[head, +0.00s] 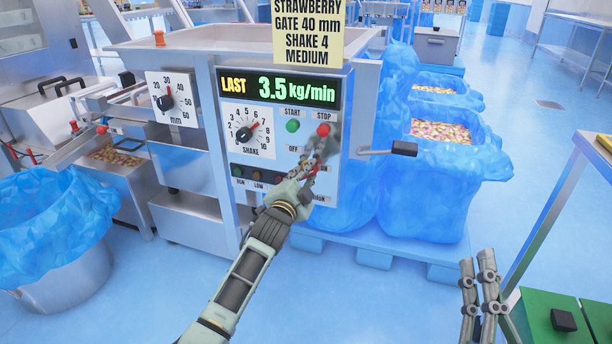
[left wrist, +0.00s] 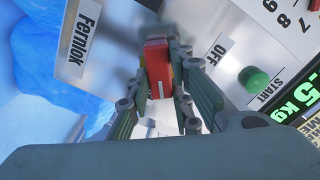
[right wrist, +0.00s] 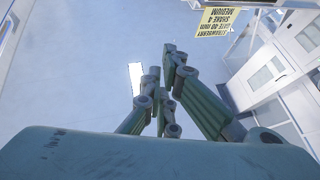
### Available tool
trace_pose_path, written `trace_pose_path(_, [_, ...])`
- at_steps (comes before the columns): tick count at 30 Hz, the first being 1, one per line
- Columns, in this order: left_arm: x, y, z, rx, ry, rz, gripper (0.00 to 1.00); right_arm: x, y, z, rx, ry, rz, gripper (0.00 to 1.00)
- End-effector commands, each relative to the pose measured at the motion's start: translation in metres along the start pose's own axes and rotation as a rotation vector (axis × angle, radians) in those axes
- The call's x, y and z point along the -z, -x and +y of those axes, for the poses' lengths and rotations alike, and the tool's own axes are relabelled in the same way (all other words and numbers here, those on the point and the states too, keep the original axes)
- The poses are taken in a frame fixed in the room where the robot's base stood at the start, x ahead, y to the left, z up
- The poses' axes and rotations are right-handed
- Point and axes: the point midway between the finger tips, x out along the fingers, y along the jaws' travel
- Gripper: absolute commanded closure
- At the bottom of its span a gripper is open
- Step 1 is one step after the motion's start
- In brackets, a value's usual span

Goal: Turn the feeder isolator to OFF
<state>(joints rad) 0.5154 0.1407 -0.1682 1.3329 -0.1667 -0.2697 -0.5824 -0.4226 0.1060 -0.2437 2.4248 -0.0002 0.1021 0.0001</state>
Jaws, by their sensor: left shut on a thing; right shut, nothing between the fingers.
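The feeder isolator is a red handle on the grey control panel (head: 255,185), mostly hidden by my left gripper in the head view. In the left wrist view the red handle (left wrist: 158,84) lies between my left fingers, with a white mark on its near end. My left gripper (head: 314,163) is shut on it. An OFF label (left wrist: 215,54) sits beside the handle in the left wrist view; I cannot tell which position the handle points to. My right gripper (head: 479,272) is shut and empty, away from the panel at the lower right.
The green START button (head: 292,126) and red STOP button (head: 323,130) are just above my left gripper. The SHAKE dial (head: 245,133) is to the left. A black-ended lever (head: 403,149) sticks out to the right. Blue-lined bins (head: 440,190) stand beyond it.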

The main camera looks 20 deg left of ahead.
Motion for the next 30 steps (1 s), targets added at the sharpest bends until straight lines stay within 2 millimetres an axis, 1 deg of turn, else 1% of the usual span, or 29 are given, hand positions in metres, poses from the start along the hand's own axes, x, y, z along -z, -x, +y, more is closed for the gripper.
trace_pose_path(5, [0.0, 0.0, -0.001, -0.002, 0.054, -0.003, 1.0, -0.025, 0.002, 0.005, -0.008, 0.007, -0.14, 1.0])
trace_pose_path(8, [0.001, 0.0, -0.002, -0.002, 0.103, -0.002, 1.0, -0.047, 0.007, 0.008, -0.015, 0.011, -0.261, 1.0])
trace_pose_path(11, [0.001, 0.0, -0.002, -0.004, 0.168, -0.003, 1.0, -0.074, 0.019, 0.011, -0.023, 0.015, -0.411, 1.0])
trace_pose_path(14, [0.001, 0.0, -0.003, -0.003, 0.238, -0.003, 1.0, -0.102, 0.037, 0.016, -0.033, 0.018, -0.577, 1.0])
trace_pose_path(15, [0.001, 0.0, -0.003, -0.004, 0.268, -0.004, 1.0, -0.112, 0.047, 0.018, -0.037, 0.019, -0.647, 1.0])
trace_pose_path(17, [0.001, 0.0, -0.003, -0.004, 0.313, -0.004, 1.0, -0.126, 0.063, 0.021, -0.044, 0.02, -0.749, 1.0])
trace_pose_path(18, [0.001, 0.0, -0.003, -0.003, 0.344, -0.003, 1.0, -0.135, 0.074, 0.022, -0.048, 0.021, -0.816, 1.0])
trace_pose_path(20, [0.001, 0.0, -0.004, -0.003, 0.391, -0.004, 1.0, -0.146, 0.092, 0.025, -0.055, 0.021, -0.916, 1.0])
trace_pose_path(21, [0.0, 0.0, -0.004, -0.003, 0.422, -0.004, 1.0, -0.152, 0.105, 0.026, -0.059, 0.021, -0.982, 1.0])
trace_pose_path(25, [0.0, 0.0, -0.004, -0.003, 0.526, -0.004, 1.0, -0.166, 0.148, 0.031, -0.075, 0.02, -1.19, 1.0])
trace_pose_path(29, [-0.001, 0.0, -0.005, -0.003, 0.637, -0.004, 1.0, -0.17, 0.195, 0.034, -0.09, 0.015, -1.392, 1.0])
trace_pose_path(30, [-0.001, 0.0, -0.005, -0.003, 0.673, -0.004, 1.0, -0.17, 0.209, 0.035, -0.095, 0.014, -1.453, 1.0])
